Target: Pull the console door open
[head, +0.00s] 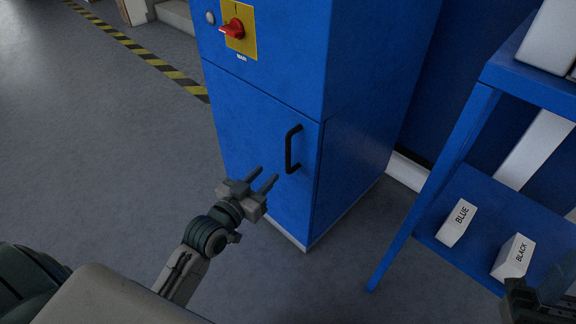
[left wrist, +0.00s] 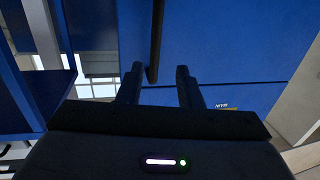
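The blue console door (head: 248,125) is the lower front panel of a tall blue cabinet and sits flush, closed. A black bar handle (head: 290,150) stands upright near its right edge. My left gripper (head: 266,179) is open and empty, just in front of the door, below and left of the handle. In the left wrist view the handle (left wrist: 156,40) reaches down to between the two spread fingertips (left wrist: 159,73), with no visible contact. My right gripper (head: 535,293) shows only partly at the lower right corner; its fingers cannot be made out.
A red rotary switch (head: 232,29) on a yellow plate is above the door. A blue shelf unit (head: 440,190) stands to the right, with white boxes marked BLUE (head: 457,220) and BLACK (head: 512,257). The grey floor left of the cabinet is clear.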

